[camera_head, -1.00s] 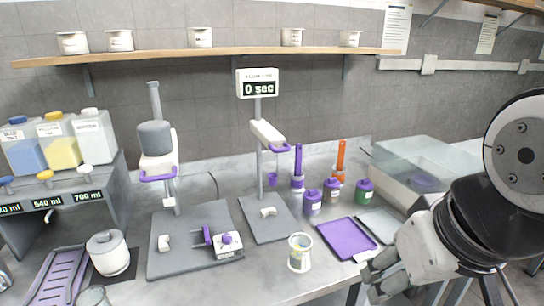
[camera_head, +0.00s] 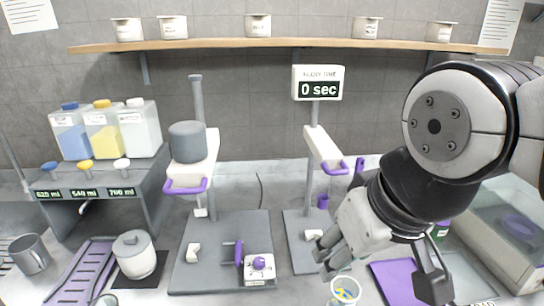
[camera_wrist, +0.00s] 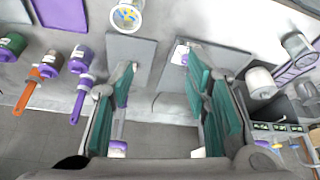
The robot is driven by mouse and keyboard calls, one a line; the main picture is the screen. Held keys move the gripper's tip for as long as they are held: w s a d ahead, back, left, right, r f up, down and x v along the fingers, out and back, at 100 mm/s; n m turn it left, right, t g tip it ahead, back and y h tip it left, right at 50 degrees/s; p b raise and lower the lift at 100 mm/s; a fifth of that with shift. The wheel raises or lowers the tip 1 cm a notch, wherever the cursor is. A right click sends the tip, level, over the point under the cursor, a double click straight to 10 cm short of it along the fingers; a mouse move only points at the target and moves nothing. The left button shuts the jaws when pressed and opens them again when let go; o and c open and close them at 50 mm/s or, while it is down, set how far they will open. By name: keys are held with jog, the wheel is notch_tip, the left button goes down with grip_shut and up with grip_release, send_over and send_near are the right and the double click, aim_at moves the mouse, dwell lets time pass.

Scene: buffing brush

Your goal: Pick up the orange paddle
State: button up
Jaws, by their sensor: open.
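The orange paddle (camera_wrist: 28,92) shows in the wrist view at the far left, its orange handle sticking out beside lidded cups. In the head view it is hidden behind my arm. My gripper (camera_wrist: 165,85) is open and empty, with teal pads on its fingers. In the wrist view the paddle lies well to the left of the fingers, apart from them. In the head view my gripper (camera_head: 382,272) hangs above the right part of the counter, in front of the grey stand base.
A purple paddle (camera_wrist: 80,97) stands close to the orange one. Purple-lidded cups (camera_wrist: 80,58) and a green cup (camera_wrist: 12,45) are beside them. A patterned cup (camera_head: 346,291) and a purple tray (camera_head: 392,280) are near my gripper. A timer stand (camera_head: 318,83) rises behind it.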

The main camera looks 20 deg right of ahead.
jog(key=w+d+f+m+t+h+b, duration=0.2)
jog(key=w+d+t+h+b, duration=0.3)
jog(key=w+d, duration=0.75)
jog(key=w+d+f+h+b, duration=0.15)
jog(key=d+b, duration=0.35)
jog(key=d, duration=0.5)
jog(key=w+d+h+b, duration=0.3)
jog(key=d+b, duration=0.3)
jog(key=d, duration=0.4)
jog(key=w+d+f+m+t, duration=0.2)
jog(key=d+f, duration=0.1)
jog(key=f, duration=0.2)
jog(key=w+d+f+m+t+h+b, duration=0.1)
jog(key=w+d+f+m+t, duration=0.1)
jog(key=f, duration=0.3)
jog(key=shift+d+f+m+t, duration=0.3)
jog(key=shift+d+f+m, duration=0.05)
jog(key=shift+d+m, duration=0.35)
jog(key=b+x, duration=0.1)
jog(key=x, duration=1)
